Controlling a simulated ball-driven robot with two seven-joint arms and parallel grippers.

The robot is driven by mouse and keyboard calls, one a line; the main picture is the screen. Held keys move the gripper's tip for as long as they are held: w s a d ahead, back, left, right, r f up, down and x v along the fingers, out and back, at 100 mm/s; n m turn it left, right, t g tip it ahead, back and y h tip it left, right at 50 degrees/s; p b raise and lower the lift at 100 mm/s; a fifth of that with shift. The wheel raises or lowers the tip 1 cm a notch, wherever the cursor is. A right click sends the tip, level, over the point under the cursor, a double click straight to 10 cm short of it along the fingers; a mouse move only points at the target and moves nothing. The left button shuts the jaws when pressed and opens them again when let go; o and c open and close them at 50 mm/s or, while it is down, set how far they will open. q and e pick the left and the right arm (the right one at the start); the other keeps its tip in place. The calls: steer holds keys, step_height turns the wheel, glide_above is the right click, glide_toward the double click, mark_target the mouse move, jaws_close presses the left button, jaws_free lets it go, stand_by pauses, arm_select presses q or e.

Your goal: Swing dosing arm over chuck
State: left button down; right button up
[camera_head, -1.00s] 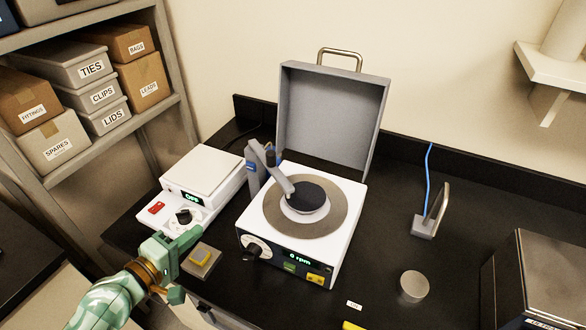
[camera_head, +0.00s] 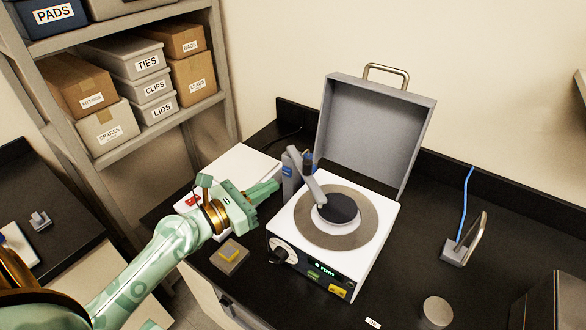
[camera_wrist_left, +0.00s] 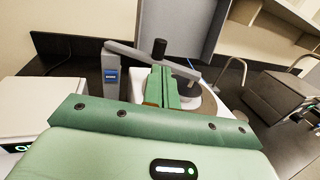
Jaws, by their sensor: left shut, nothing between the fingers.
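The spin coater (camera_head: 285,228) is a white box with a lit "0 rpm" display. Its dark round chuck (camera_head: 342,208) sits in a grey-brown ring. The grey dosing arm (camera_head: 317,190) runs from a post (camera_head: 290,178) at the coater's left corner, and its free end overlaps the chuck's left edge in the head view. A black knob (camera_head: 308,161) stands on the arm; it also shows in the left wrist view (camera_wrist_left: 159,48). My left gripper (camera_head: 276,187) is shut and empty, left of the post and apparently apart from it. In the wrist view its fingers (camera_wrist_left: 163,85) point towards the arm, below the knob.
The coater's grey lid (camera_head: 365,130) stands open behind. A white hotplate (camera_head: 240,165) is partly hidden by my left arm. A metal puck (camera_head: 437,312) and a stand with a blue cable (camera_head: 455,250) are to the right.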

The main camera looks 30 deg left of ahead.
mark_target(304, 169)
arm_select(q)
steer(key=x, duration=0.7)
steer(key=shift+w+d+p, duration=0.15)
steer(key=shift+p, duration=0.2)
arm_select(e)
steer(key=shift+w+r, duration=0.1)
steer(key=shift+r, duration=0.4)
